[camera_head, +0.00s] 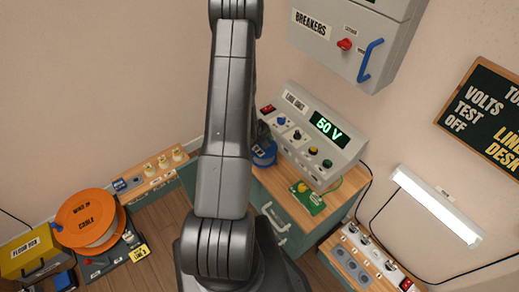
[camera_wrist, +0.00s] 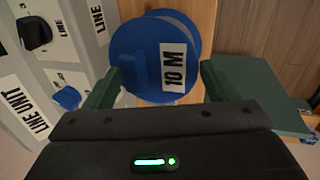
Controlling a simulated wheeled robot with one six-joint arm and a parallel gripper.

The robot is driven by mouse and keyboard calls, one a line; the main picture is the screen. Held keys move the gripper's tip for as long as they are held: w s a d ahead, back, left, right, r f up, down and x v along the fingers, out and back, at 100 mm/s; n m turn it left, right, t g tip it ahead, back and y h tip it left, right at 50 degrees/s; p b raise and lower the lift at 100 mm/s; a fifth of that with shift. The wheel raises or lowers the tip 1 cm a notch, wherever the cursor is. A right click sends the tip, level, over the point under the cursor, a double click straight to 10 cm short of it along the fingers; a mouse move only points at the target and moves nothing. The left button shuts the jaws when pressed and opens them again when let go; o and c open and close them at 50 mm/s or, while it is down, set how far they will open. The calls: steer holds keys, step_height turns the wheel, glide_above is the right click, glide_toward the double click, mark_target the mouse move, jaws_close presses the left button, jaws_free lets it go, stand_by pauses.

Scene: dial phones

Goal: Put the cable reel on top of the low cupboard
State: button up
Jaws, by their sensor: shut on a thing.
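The cable reel is blue with a white "10 M" label, and it shows large in the wrist view (camera_wrist: 152,60) between my two fingers. In the head view it shows partly (camera_head: 264,155), just right of my arm. My gripper (camera_wrist: 158,85) is shut on the reel; in the head view my arm hides most of it. A green cupboard with a wooden top (camera_head: 275,182) stands beneath the reel and carries the line unit. In the wrist view a wooden top (camera_wrist: 200,15) lies behind the reel. I cannot tell whether the reel touches it.
Another wooden top with sockets (camera_head: 150,172) is at left, near an orange winding drum (camera_head: 88,217). A socket bench (camera_head: 365,262) is at lower right.

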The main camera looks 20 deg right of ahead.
steer(key=shift+f, duration=0.55)
steer(key=shift+f, duration=0.15)
steer(key=o, duration=1.8)
steer(key=p+v, duration=0.4)
steer(key=v, duration=0.8)
